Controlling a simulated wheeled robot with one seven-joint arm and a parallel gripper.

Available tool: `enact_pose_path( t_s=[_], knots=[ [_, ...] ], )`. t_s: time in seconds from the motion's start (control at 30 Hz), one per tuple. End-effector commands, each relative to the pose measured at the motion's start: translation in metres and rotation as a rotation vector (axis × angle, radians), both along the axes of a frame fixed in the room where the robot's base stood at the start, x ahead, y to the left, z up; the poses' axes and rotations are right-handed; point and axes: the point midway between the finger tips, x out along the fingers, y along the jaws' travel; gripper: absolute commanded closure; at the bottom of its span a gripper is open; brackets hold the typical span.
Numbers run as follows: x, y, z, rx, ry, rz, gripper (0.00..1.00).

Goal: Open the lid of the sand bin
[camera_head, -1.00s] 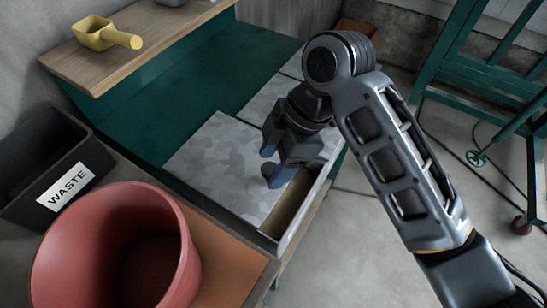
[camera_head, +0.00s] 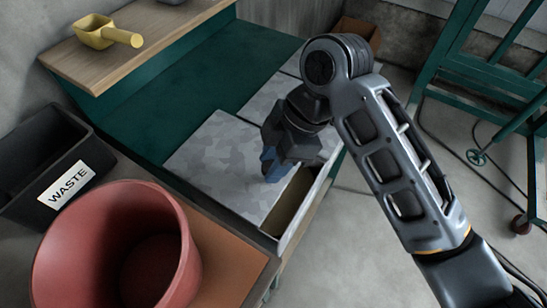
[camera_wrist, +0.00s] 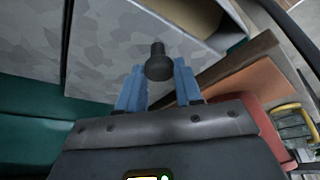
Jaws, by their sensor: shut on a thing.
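A strip of the bin's tan interior shows open along the lid's right side in the head view. In the wrist view the lid (camera_wrist: 105,45) carries a dark round knob (camera_wrist: 159,62). The knob stands between the blue fingers of my gripper (camera_wrist: 158,72). In the head view my gripper (camera_head: 274,165) is over the lid's right part, fingers pointing down, and hides the knob. It is shut on the knob.
A red bucket (camera_head: 60,245) and a black waste box (camera_head: 25,185) stand at lower left. A yellow scoop (camera_head: 105,35) lies on a wooden shelf (camera_head: 150,50). A green frame (camera_head: 460,85) stands at right. The floor right of the bin is mostly clear.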

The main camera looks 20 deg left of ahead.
Motion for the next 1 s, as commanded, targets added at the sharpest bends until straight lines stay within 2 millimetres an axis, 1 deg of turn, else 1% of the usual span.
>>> enact_pose_path(
  t_s=[0.27, 0.37, 0.47, 0.9, 1.0],
  knots=[
    [0.000, 0.001, 0.000, 0.000, 0.000, 0.000, 1.00],
    [0.001, 0.008, 0.000, 0.000, -0.001, 0.002, 1.00],
    [0.003, 0.024, 0.000, -0.002, -0.001, 0.004, 1.00],
    [0.017, 0.117, -0.002, -0.001, -0.003, 0.001, 1.00],
    [0.020, 0.131, -0.002, -0.002, -0.003, -0.002, 1.00]
  ],
)
